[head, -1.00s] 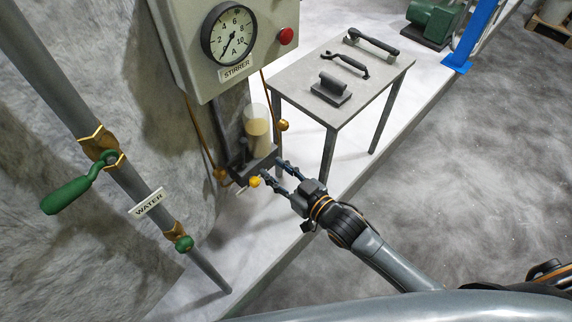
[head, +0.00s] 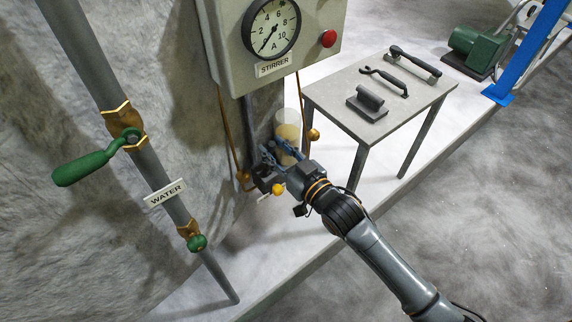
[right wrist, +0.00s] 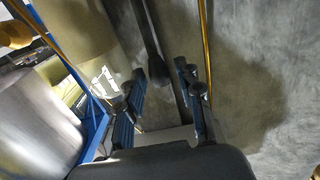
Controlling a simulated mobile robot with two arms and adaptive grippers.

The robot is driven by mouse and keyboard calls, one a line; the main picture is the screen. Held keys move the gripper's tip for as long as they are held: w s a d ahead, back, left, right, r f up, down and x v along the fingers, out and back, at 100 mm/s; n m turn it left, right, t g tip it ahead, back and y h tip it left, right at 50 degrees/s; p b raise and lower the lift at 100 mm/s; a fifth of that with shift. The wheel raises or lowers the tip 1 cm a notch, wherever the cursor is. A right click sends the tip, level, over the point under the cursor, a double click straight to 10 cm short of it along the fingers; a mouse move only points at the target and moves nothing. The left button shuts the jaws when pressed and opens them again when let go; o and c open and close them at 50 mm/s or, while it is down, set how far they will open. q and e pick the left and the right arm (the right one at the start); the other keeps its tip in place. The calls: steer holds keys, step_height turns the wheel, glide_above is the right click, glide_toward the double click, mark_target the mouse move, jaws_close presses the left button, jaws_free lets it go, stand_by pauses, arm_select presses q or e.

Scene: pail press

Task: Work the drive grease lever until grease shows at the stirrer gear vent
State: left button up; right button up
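The grease pump stands under the stirrer panel, with a clear reservoir (head: 288,128) part full of pale tan grease. In the right wrist view a dark lever bar (right wrist: 150,45) with a thicker rounded end stands between and beyond my fingers. My right gripper (head: 276,152) is at the pump, in front of the reservoir's lower part, and hides much of the pump block. Its fingers (right wrist: 163,98) are apart in the right wrist view, with no clear contact on the lever. I cannot tell which fitting is the stirrer gear vent. My left gripper is not in view.
The stirrer panel (head: 225,60) has a gauge (head: 271,27) and a red button (head: 328,38). A water pipe (head: 160,172) with a green-handled valve (head: 95,160) stands left. A small table (head: 410,105) holding tools stands right. Brass fittings (head: 278,189) sit close around the pump.

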steer(key=shift+d, duration=0.1)
jaws_close()
steer(key=c, duration=0.6)
jaws_free()
steer(key=shift+s+d+f+p, duration=0.1)
steer(key=shift+s+d+f, duration=0.3)
steer(key=shift+s, duration=0.25)
steer(key=shift+s+d+f+p, duration=0.15)
steer(key=shift+s+d+f, duration=0.15)
steer(key=shift+s+d, duration=0.35)
steer(key=shift+s+d+f+p, duration=0.1)
steer(key=shift+s+d+f, duration=0.25)
steer(key=shift+s, duration=0.35)
steer(key=shift+f, duration=0.1)
steer(key=s+d+f, duration=0.1)
steer(key=f, duration=0.1)
steer(key=s+d+f+b, duration=0.1)
steer(key=s, duration=0.1)
steer(key=shift+d+f, duration=0.1)
steer(key=shift+f, duration=0.25)
